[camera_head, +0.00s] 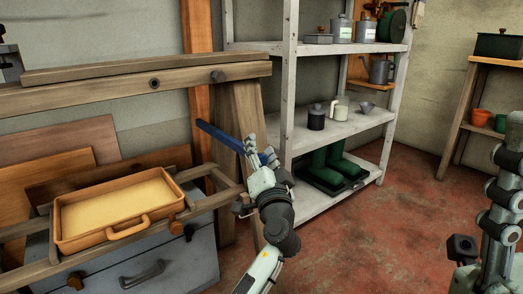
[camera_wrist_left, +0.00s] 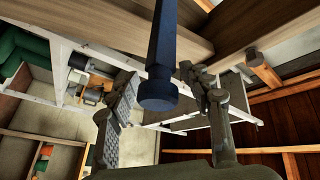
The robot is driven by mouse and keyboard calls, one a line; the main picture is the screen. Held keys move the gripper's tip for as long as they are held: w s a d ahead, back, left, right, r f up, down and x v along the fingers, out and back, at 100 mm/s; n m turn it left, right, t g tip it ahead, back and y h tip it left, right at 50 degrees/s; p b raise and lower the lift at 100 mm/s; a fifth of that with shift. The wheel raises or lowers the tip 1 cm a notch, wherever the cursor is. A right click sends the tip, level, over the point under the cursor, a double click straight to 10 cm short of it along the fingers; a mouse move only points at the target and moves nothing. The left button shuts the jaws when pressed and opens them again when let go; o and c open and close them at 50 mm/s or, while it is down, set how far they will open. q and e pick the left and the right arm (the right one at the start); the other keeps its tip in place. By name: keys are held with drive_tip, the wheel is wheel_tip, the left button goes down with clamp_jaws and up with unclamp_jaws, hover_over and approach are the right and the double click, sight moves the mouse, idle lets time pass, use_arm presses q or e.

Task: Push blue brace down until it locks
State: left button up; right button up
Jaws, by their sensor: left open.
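The blue brace (camera_head: 220,136) is a long bar that slopes down to the right from beside the orange wooden post to my left gripper. In the left wrist view the blue brace (camera_wrist_left: 162,50) comes in from the top, and its blunt, thicker end lies in front of the gap between the fingers. My left gripper (camera_head: 260,151) is open, with its fingers on either side of the brace's end; it also shows in the left wrist view (camera_wrist_left: 160,82). I cannot tell whether the fingers touch the brace. Part of a right arm shows at the right edge; its gripper is not visible.
A wooden trestle (camera_head: 130,84) stands at the left, with an orange tray (camera_head: 68,241) on its lower rails above a grey chest (camera_head: 180,258). A white shelf unit (camera_head: 345,130) with jars and green boots stands just behind the gripper.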

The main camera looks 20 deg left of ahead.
use_arm(q)
drive_tip(key=v, duration=0.7)
drive_tip(key=shift+s+d, duration=0.15)
drive_tip(key=shift+s, duration=0.1)
